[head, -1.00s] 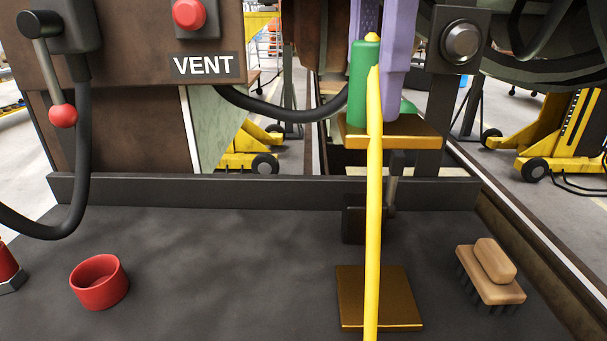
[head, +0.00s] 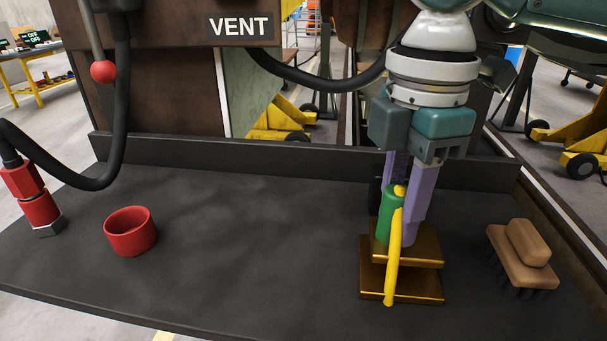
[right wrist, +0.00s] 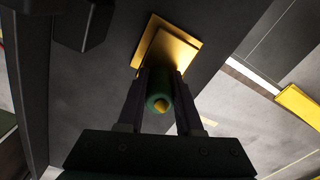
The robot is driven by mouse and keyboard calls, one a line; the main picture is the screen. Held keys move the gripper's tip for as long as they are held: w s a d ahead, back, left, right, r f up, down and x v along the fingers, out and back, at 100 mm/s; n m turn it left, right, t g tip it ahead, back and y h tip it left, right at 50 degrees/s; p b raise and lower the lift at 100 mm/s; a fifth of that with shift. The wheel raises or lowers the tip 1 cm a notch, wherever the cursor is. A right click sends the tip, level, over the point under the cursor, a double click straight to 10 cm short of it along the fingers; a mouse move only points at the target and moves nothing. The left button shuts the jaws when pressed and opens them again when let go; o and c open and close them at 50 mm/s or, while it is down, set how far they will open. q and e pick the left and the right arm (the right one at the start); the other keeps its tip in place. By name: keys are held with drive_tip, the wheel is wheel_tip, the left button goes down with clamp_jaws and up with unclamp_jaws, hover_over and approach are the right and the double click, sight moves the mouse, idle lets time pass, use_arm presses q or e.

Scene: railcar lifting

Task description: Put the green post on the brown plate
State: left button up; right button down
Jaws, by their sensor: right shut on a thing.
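The green post (head: 387,218) has a yellow top, a long yellow handle (head: 394,265) and a square bronze base (head: 425,250). My right gripper (head: 399,226) is shut on the post from above with its purple fingers and holds it upright. The brown plate (head: 420,291) lies on the dark bench, under and slightly in front of the base in the head view. I cannot tell whether base and plate touch. In the right wrist view the post (right wrist: 158,85) stands between the fingers, its base overlapping the plate (right wrist: 158,24) off-centre. My left gripper is not in view.
On the dark bench (head: 240,240), a wooden brush (head: 522,255) lies right of the plate. A red ring-shaped cup (head: 130,231) and a red hose fitting (head: 38,205) are at left. The bench middle is clear. A raised ledge runs along the back, below the VENT panel (head: 165,80).

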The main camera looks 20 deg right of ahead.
sight(405, 190)
drive_tip(key=shift+f, duration=1.35)
drive_tip(key=shift+f, duration=0.1)
drive_tip(key=c, duration=0.6)
unclamp_jaws()
wheel_tip(405, 190, up, 12)
drive_tip(key=shift+r, duration=0.15)
